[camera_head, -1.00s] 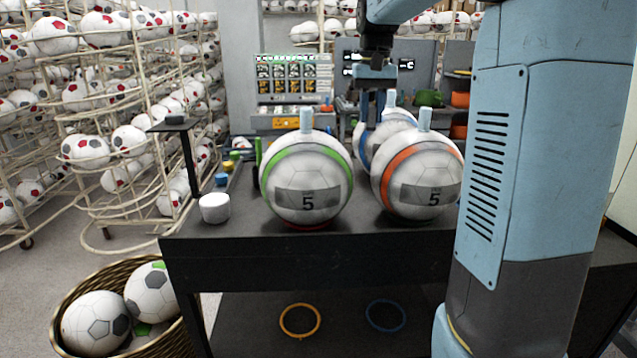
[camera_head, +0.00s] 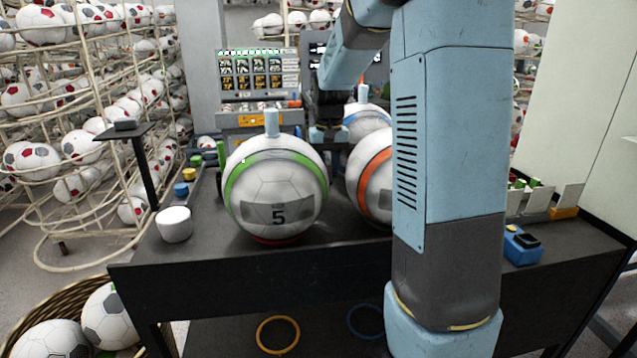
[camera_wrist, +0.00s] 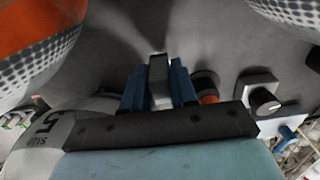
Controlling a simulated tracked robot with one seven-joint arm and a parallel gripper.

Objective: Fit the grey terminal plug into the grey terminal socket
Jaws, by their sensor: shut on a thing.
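My gripper (camera_wrist: 159,86) is shut on a small grey block, which I take to be the grey terminal plug (camera_wrist: 159,72), held upright between its blue fingers in the wrist view. In the head view my gripper (camera_head: 329,134) is behind and between the green-banded and orange-banded balls, and the plug cannot be made out there. A grey square piece with a round black part (camera_wrist: 258,92) lies to the right of the plug in the wrist view. I cannot tell whether it is the grey terminal socket, and no other socket is clear.
A green-banded ball (camera_head: 277,188) and an orange-banded ball (camera_head: 370,184) stand close on the dark bench (camera_head: 200,280). A blue-banded ball (camera_head: 366,122) is behind. An orange-and-black cylinder (camera_wrist: 206,84) is just right of my fingers. A white cup (camera_head: 174,224) is at left.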

